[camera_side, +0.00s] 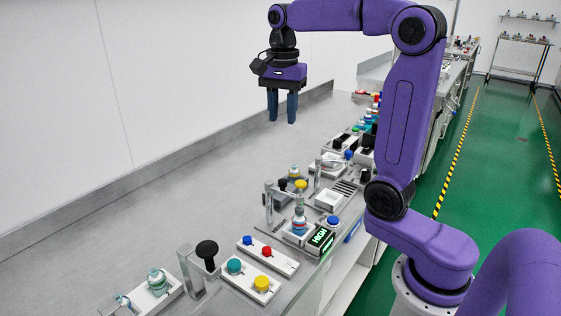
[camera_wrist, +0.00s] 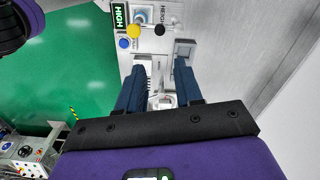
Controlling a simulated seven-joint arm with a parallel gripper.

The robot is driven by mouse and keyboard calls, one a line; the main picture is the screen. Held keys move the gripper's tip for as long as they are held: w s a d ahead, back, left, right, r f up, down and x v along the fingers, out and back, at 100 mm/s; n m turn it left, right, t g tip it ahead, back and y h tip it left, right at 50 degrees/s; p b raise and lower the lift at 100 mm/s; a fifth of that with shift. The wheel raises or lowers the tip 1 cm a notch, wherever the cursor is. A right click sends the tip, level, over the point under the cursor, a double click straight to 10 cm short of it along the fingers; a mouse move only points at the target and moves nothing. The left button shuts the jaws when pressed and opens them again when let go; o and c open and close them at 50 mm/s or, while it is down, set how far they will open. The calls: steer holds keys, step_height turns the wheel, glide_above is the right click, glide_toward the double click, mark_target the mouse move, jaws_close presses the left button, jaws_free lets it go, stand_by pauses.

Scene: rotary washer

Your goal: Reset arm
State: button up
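My gripper (camera_side: 283,106) hangs in the air above the metal bench (camera_side: 120,215), fingers pointing down. Its two dark blue fingers stand a little apart with nothing between them. The wrist view shows the same open gripper (camera_wrist: 161,92) with the bench equipment below it. A device with a green lit "HIGH" display (camera_side: 321,237) sits near the front edge of the bench, and a flask with blue and red bands (camera_side: 299,222) stands beside it. The display also shows at the top of the wrist view (camera_wrist: 119,14).
A white panel with teal and yellow knobs (camera_side: 251,279) and one with blue and red knobs (camera_side: 267,255) lie at the front. A black-knobbed post (camera_side: 206,252) and a flask on a plate (camera_side: 157,282) stand left of them. The bench's left part is clear.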

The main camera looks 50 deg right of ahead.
steer(key=s+a+f+n, duration=0.7)
steer(key=s+a+n, duration=0.15)
steer(key=n, duration=0.45)
steer(key=s+a+f+n, duration=0.1)
steer(key=s+f+n, duration=0.2)
steer(key=s+n, duration=0.4)
steer(key=s+a+f+n, duration=0.1)
steer(key=s+f+n, duration=0.3)
steer(key=s+n, duration=0.3)
steer(key=shift+s+f+n, duration=0.25)
steer(key=shift+s+n, duration=0.15)
steer(key=shift+s, duration=0.45)
